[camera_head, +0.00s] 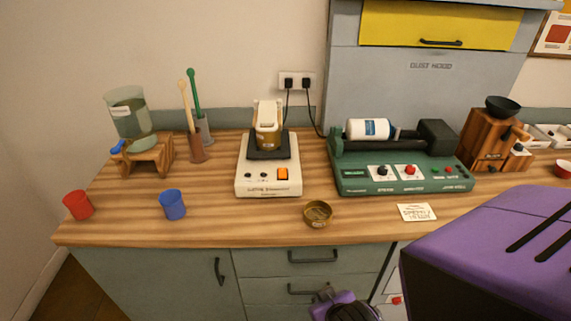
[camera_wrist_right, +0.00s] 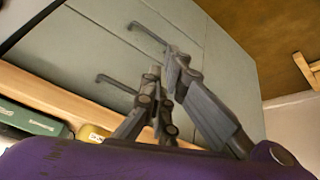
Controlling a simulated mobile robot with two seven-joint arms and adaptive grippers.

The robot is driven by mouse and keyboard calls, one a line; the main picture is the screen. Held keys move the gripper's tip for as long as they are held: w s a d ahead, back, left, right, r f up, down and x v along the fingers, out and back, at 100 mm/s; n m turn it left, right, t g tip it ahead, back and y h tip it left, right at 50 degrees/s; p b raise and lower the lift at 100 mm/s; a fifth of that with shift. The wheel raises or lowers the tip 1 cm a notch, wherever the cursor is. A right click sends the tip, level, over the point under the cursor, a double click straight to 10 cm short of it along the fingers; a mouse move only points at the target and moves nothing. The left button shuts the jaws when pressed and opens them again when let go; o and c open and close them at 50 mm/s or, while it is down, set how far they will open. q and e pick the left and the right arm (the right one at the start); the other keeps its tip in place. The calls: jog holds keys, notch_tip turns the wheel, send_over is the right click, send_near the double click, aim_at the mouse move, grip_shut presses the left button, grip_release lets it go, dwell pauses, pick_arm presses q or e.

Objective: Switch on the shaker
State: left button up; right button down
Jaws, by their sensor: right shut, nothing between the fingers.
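The cream bench machine that I take as the shaker (camera_head: 268,184) stands at the middle of the counter in the head view. A brown jar (camera_head: 268,140) under a pale clamp sits on its dark top plate. Its front has two dark knobs and an orange switch (camera_head: 282,174) at the right; I cannot tell its on or off position. My right gripper (camera_wrist_right: 167,70) is shut and empty in the right wrist view. It is in front of the grey cabinet fronts, below the counter top and apart from the shaker. My left gripper is not in view.
A green machine (camera_head: 405,177) with a white bottle (camera_head: 368,129) stands right of the shaker. A small brass bowl (camera_head: 318,213) sits in front, near a card (camera_head: 416,211). Blue (camera_head: 172,205) and red (camera_head: 78,205) cups stand left. My purple arm covers the lower right.

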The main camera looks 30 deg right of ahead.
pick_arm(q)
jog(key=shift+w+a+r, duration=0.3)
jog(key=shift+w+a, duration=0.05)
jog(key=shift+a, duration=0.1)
pick_arm(e)
jog(key=w+d+r+m+t+h, duration=0.2)
jog(key=w+r+t+h, duration=0.1)
jog(key=w+r, duration=0.7)
jog(key=w+d+r+m+t+h, duration=0.2)
jog(key=w+r+t, duration=0.4)
jog(key=w, duration=1.1)
notch_tip(320, 180, up, 4)
jog(key=shift+d+r+m+h, duration=0.25)
jog(key=shift+d+m+h, duration=0.15)
jog(key=shift+d, duration=0.45)
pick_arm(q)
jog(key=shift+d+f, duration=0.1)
pick_arm(e)
jog(key=shift+w, duration=0.15)
